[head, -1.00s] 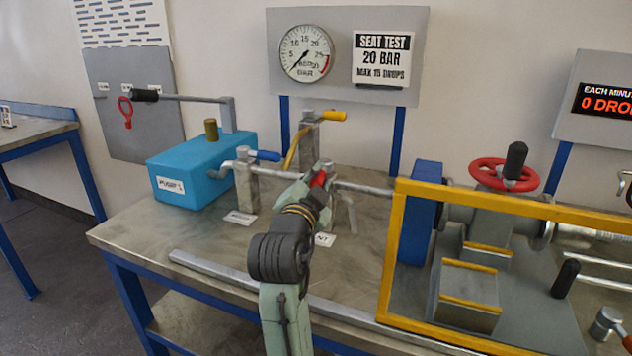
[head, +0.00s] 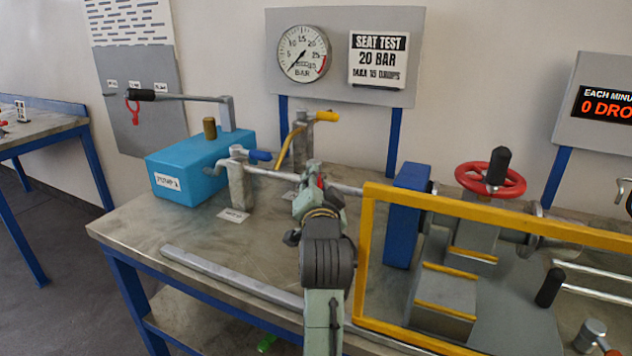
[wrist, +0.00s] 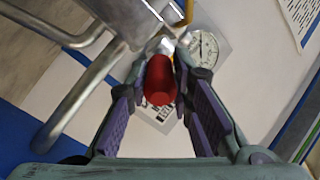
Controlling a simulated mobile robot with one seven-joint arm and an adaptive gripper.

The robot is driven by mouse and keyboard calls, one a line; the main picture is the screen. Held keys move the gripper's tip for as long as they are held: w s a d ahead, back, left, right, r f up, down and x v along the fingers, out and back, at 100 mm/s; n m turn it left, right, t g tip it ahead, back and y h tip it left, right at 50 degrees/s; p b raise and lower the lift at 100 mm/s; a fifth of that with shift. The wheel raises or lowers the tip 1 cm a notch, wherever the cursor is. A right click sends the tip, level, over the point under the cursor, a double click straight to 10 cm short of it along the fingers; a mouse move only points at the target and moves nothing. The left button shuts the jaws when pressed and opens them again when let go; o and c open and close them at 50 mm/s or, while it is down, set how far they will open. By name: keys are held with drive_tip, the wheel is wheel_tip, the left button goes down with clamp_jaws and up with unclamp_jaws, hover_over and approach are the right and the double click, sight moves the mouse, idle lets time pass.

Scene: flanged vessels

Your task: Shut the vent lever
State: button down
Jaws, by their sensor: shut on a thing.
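The vent lever has a red grip (wrist: 160,82) that points toward the camera in the wrist view, between the two fingers. In the head view only a small bit of the red grip (head: 320,184) shows, and the rest is hidden behind my gripper (head: 318,196). My gripper (wrist: 160,98) is closed around the red grip. The vent valve's post and label are mostly hidden behind my arm in the head view.
A valve post with a blue lever (head: 260,155) stands left of my gripper, and one with a yellow lever (head: 326,116) behind. The yellow frame (head: 366,250) and blue flange block (head: 408,215) are close on the right. A blue pump box (head: 190,170) stands at left.

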drive_tip(key=shift+d+n+y, duration=0.2)
drive_tip(key=shift+n+y, duration=0.1)
drive_tip(key=shift+y, duration=0.2)
drive_tip(key=c, duration=1.4)
unclamp_jaws()
drive_tip(key=shift+s+d, duration=0.15)
drive_tip(key=shift+s, duration=1.7)
drive_tip(key=shift+s+d, duration=0.15)
drive_tip(key=shift+s, duration=1.7)
drive_tip(key=shift+c, duration=0.2)
